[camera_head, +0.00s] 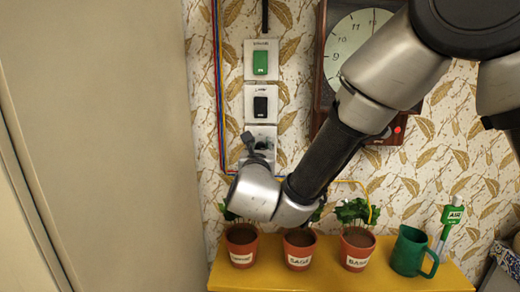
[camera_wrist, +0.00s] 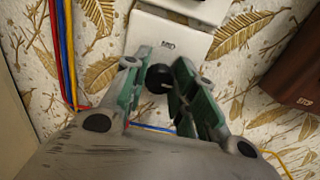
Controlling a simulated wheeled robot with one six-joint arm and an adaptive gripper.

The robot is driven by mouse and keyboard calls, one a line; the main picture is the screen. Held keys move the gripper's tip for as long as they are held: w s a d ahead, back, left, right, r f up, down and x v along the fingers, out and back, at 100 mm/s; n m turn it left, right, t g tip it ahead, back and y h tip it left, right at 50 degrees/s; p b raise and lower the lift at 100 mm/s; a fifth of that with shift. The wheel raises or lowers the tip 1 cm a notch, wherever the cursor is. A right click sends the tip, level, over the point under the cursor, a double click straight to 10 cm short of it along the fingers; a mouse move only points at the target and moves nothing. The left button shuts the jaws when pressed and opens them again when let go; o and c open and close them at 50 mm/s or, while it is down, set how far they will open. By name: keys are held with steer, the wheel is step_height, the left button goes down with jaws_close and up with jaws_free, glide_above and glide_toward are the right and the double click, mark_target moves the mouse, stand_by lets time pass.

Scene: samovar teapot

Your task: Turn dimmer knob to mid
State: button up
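The dimmer knob (camera_wrist: 160,77) is a round black knob with a light mark on its face, on the lowest white wall plate (camera_head: 264,131). In the wrist view it sits between the two green-padded fingers of my gripper (camera_wrist: 158,68), with a finger on each side. The fingers are apart, and I see no clear contact with the knob. In the head view my gripper (camera_head: 250,146) is in front of the lowest plate and hides the knob.
Above are plates with a green switch (camera_head: 260,63) and a black switch (camera_head: 261,105). A wooden clock (camera_head: 350,60) hangs to the right. Below, a yellow shelf (camera_head: 330,281) holds potted plants (camera_head: 299,250) and a green mug (camera_head: 408,251). Coloured wires (camera_wrist: 65,50) run left of the plates.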

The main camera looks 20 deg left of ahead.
steer(key=shift+n, duration=0.3)
steer(key=shift+c, duration=0.4)
steer(key=n, duration=0.3)
steer(key=shift+n, duration=0.3)
steer(key=n, duration=0.4)
steer(key=shift+a+n, duration=0.15)
steer(key=shift+n, duration=0.15)
steer(key=n, duration=0.4)
steer(key=shift+n, duration=2.4)
steer(key=shift+f, duration=0.1)
steer(key=o, duration=1)
